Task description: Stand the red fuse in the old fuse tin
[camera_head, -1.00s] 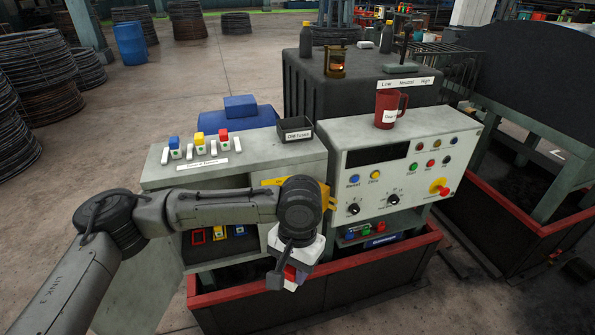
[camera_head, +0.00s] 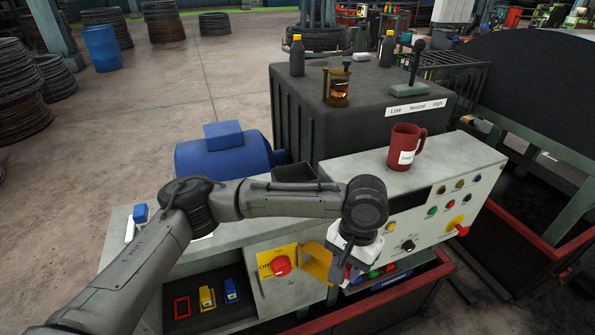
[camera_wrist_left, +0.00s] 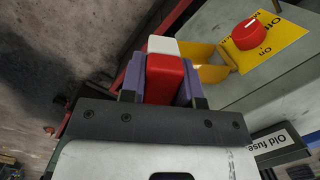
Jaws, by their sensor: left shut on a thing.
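My left gripper (camera_wrist_left: 160,85) is shut on the red fuse (camera_wrist_left: 165,78), a red block with a white end, in the left wrist view. In the head view my left gripper (camera_head: 348,270) hangs in front of the bench, below my wrist, and the fuse cannot be made out clearly there. The old fuse tin (camera_head: 295,173) is a dark open box on the bench top, partly hidden behind my forearm. It also shows at the lower right of the left wrist view (camera_wrist_left: 283,147), with its label, apart from the gripper. My right gripper is not in view.
A red rotary switch (camera_head: 281,266) on a yellow plate is on the bench front, beside a yellow bracket (camera_head: 317,262). A red mug (camera_head: 405,147) stands on the control panel (camera_head: 455,195). A blue motor (camera_head: 222,158) sits behind the bench.

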